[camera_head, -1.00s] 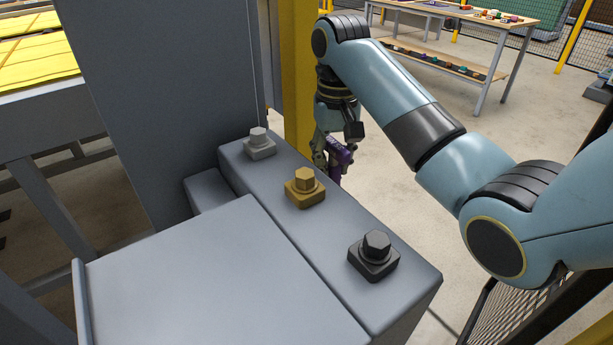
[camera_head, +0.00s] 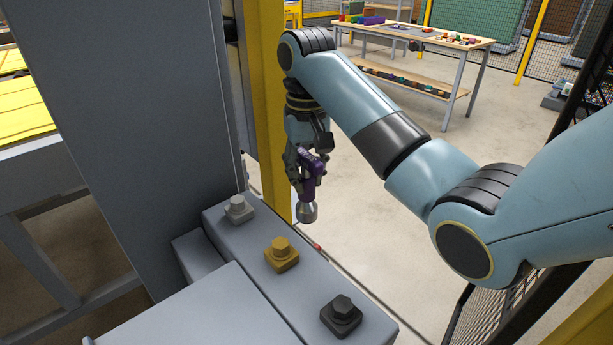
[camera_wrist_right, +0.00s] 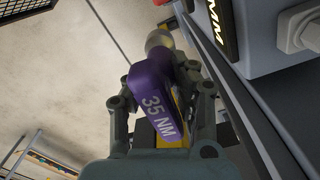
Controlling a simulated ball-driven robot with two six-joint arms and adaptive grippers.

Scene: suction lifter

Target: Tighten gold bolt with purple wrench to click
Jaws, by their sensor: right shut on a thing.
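The purple wrench (camera_head: 311,177) is held in my right gripper (camera_head: 306,172), which is shut on it, with its silver socket end (camera_head: 307,212) pointing down. In the right wrist view the purple wrench (camera_wrist_right: 152,92) reads "35 NM" and sits between the fingers. The gold bolt (camera_head: 281,254) is the middle one of three on the grey block. The wrench hangs behind and right of the gold bolt, past the block's edge and apart from it. The left gripper is not in view.
A silver bolt (camera_head: 239,209) and a black bolt (camera_head: 341,316) flank the gold one on the grey block (camera_head: 315,285). A grey column (camera_head: 125,110) and a yellow post (camera_head: 262,110) stand left of my right arm. A workbench (camera_head: 420,36) stands far back.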

